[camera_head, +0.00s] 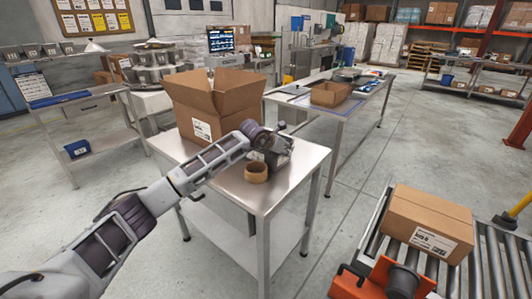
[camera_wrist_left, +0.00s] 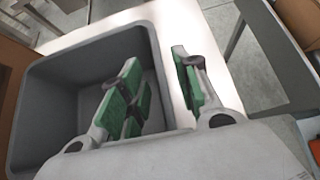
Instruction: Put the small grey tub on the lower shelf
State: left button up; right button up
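The small grey tub shows large in the left wrist view (camera_wrist_left: 50,85), open side up, on the pale steel table top. In the head view it is mostly hidden behind my left gripper (camera_head: 276,153), near the table's right edge. In the left wrist view my left gripper (camera_wrist_left: 160,85) is open, with green-padded fingers. One finger is inside the tub and the other outside, with the tub's wall between them and gaps visible. The lower shelf (camera_head: 240,228) under the steel table (camera_head: 215,175) looks bare where visible. My right gripper is not in view.
An open cardboard box (camera_head: 215,105) stands on the table behind my left arm. A brown tape roll (camera_head: 256,172) sits near the gripper. A roller conveyor (camera_head: 490,265) with a closed carton (camera_head: 428,220) is at the right. The floor between table and conveyor is clear.

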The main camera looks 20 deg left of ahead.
pick_arm(q)
jog(key=shift+w+d+f, duration=0.1)
jog(key=shift+w+f, duration=0.15)
jog(key=shift+w, duration=0.1)
dwell(0.3)
grip_shut()
